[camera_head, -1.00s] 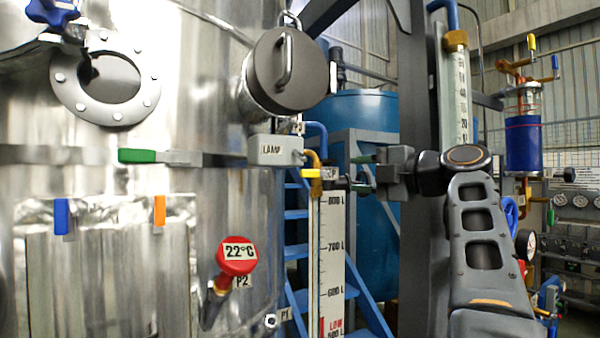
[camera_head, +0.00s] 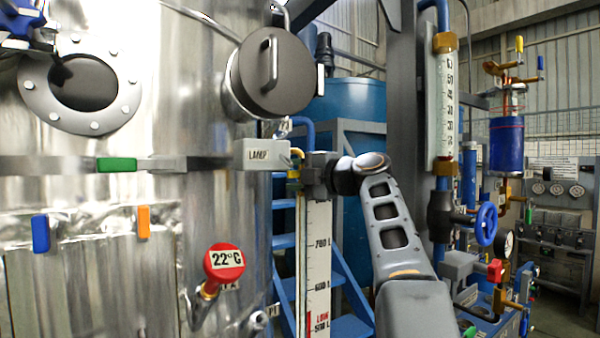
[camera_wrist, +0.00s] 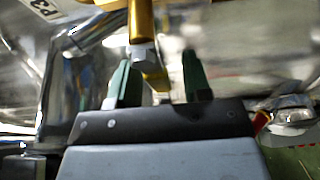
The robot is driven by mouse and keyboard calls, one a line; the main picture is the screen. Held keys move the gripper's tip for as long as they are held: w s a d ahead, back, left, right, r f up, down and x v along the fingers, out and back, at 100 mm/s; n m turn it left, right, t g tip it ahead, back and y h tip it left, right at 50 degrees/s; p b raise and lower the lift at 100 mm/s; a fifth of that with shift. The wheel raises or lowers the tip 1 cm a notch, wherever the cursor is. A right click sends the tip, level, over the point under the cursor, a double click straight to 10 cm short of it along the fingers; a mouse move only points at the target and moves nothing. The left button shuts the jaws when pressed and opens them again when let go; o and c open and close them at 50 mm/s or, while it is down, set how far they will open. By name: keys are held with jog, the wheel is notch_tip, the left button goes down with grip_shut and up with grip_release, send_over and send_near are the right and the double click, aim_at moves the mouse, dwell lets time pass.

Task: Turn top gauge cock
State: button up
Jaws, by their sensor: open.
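The top gauge cock (camera_head: 295,157) is a brass fitting at the top of the white level gauge (camera_head: 316,255) in the head view, right of the tank and mostly hidden behind my gripper. In the wrist view, a brass pipe (camera_wrist: 143,20) comes down to a silver nut, with a yellow handle (camera_wrist: 154,77) below it. My gripper (camera_wrist: 158,72) is open, its two green fingers on either side of the yellow handle. Gaps show on both sides, so I see no grip. In the head view my gripper (camera_head: 302,173) is at the cock, its fingers hard to make out.
The grey LAMP box (camera_head: 262,154) is just left of my gripper. A round grey hatch (camera_head: 275,75) sits above it on the steel tank. Blue stairs (camera_head: 345,300) stand behind. A glass gauge column (camera_head: 445,105) rises to the right.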

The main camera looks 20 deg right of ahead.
jog(key=shift+c, duration=0.2)
grip_shut()
jog(key=shift+d, duration=0.1)
